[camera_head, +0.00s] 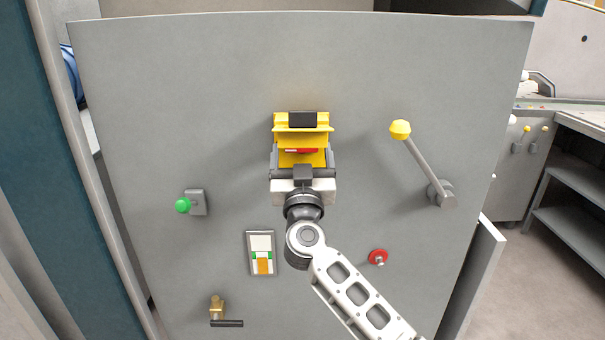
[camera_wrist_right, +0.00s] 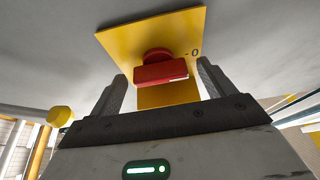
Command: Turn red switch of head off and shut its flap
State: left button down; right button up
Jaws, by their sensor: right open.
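The red switch (camera_head: 305,151) sits on a yellow plate on the grey panel. In the right wrist view the red switch (camera_wrist_right: 160,70) has its handle bar lying crosswise, with a white mark at its right end. A "0" is printed on the yellow plate (camera_wrist_right: 128,43) to the right of the knob. The yellow flap (camera_head: 302,138) appears raised above the switch, with a black block on it. My right gripper (camera_wrist_right: 162,84) is open, one finger on each side of the handle; contact cannot be told. My left gripper is not in view.
On the panel are a green button (camera_head: 183,205) at left, a yellow-knobbed lever (camera_head: 400,130) at right, and a red button (camera_head: 378,257) below right. A small switch box (camera_head: 261,253) and a brass valve (camera_head: 217,308) sit lower left. Bare panel surrounds the yellow unit.

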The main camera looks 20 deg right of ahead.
jog(key=b+v, duration=0.1)
jog(key=v, duration=1.4)
jog(key=shift+s, duration=0.35)
jog(key=shift+f, duration=0.1)
